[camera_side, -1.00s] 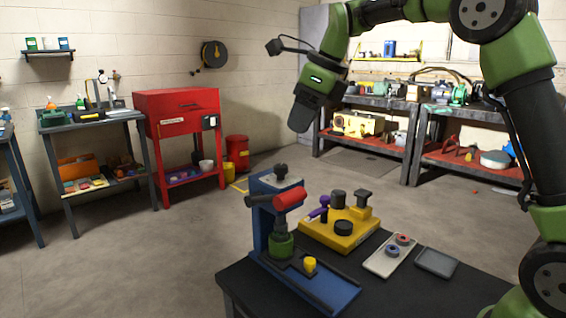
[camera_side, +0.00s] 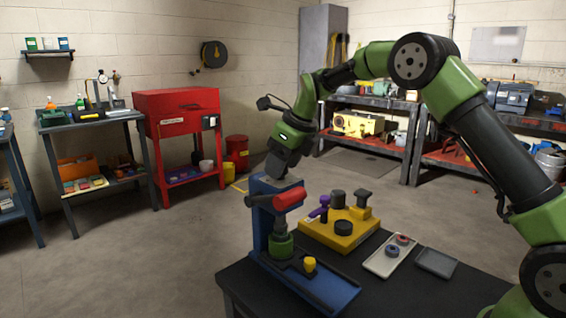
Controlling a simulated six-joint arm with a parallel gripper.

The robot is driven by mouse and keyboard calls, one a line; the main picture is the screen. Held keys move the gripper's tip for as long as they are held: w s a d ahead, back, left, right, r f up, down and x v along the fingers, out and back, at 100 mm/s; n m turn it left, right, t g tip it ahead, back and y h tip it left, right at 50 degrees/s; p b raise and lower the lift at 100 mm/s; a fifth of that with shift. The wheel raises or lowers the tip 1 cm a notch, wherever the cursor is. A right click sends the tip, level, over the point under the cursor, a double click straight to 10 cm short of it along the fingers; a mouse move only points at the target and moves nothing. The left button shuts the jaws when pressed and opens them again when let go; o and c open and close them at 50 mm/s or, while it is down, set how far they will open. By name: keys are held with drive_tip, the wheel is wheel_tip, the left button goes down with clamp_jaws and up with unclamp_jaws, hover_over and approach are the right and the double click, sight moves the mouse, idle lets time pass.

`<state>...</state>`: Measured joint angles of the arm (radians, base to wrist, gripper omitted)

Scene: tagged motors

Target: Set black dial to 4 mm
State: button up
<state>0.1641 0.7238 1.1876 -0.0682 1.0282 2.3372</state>
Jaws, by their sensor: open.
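A blue press-like fixture (camera_side: 262,228) stands at the left of the dark table, with a red handle (camera_side: 290,198), a green collar (camera_side: 281,246) and a yellow knob (camera_side: 309,264). The black dial on its pale top plate is hidden behind my gripper (camera_side: 277,172). My gripper points down at the top plate, around or just above the dial; I cannot tell if it touches. Its fingers are hard to make out. A yellow fixture (camera_side: 318,232) behind carries a short black round knob (camera_side: 343,228). No millimetre scale is readable.
A light tray (camera_side: 378,265) with two ring-shaped parts and an empty grey tray (camera_side: 436,262) lie to the right on the dark table (camera_side: 400,295). A purple-handled lever (camera_side: 318,212) and black posts rise from the yellow fixture near my gripper.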

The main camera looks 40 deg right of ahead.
drive_tip(key=c, duration=0.9)
drive_tip(key=shift+n, duration=0.4)
drive_tip(key=n+y, duration=0.1)
drive_tip(key=n, duration=0.1)
drive_tip(key=n+g, duration=0.1)
drive_tip(key=n, duration=0.1)
drive_tip(key=shift+w+d+n+y, duration=0.1)
drive_tip(key=shift+n+y, duration=0.2)
drive_tip(key=shift+y, duration=0.1)
drive_tip(key=n, duration=0.2)
drive_tip(key=n+g+y, duration=0.1)
drive_tip(key=n, duration=0.1)
drive_tip(key=shift+w+n+g, duration=0.1)
drive_tip(key=shift+n+g, duration=0.2)
drive_tip(key=shift+n, duration=0.1)
drive_tip(key=o, duration=0.9)
